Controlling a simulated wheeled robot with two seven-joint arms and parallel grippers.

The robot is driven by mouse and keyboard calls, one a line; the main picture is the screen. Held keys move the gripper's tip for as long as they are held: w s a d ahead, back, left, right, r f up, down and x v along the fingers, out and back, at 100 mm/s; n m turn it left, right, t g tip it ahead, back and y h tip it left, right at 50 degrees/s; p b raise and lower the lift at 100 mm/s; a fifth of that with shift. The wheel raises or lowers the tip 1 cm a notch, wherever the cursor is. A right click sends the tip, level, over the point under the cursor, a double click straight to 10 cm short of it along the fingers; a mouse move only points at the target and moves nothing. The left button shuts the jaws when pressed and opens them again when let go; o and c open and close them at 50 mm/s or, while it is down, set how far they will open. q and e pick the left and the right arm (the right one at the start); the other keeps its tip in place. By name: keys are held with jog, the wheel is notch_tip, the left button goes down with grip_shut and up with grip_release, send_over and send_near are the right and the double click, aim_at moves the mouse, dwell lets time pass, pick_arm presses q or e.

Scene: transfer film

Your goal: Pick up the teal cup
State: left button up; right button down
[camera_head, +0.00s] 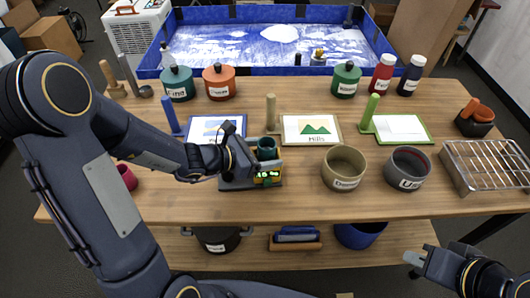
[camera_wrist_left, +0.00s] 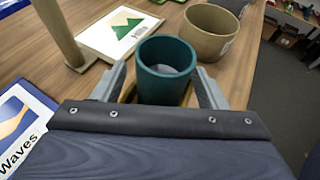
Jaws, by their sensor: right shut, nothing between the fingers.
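The teal cup (camera_head: 267,152) stands upright at the middle of the wooden table, on or right behind a small device with a lit green display (camera_head: 267,176). My left gripper (camera_head: 266,163) reaches it from the left, low over the table. In the left wrist view the teal cup (camera_wrist_left: 166,62) sits between the two fingers of my left gripper (camera_wrist_left: 162,85), with a gap visible at least on the left side. The cup's lower part is hidden by the gripper body. My right gripper (camera_head: 413,262) is shut and empty at the lower right, away from the cup.
A tan bowl (camera_head: 344,181) and a grey bowl (camera_head: 407,183) stand right of the cup. A "Hills" picture frame (camera_head: 312,143) lies behind it. A wire rack (camera_head: 487,183) is at the right end. Labelled jars and bottles, such as a red bottle (camera_head: 382,73), line the back.

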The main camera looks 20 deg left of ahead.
pick_arm(q)
jog(key=shift+d+f, duration=0.15)
jog(key=shift+f, duration=0.15)
jog(key=shift+c, duration=0.5)
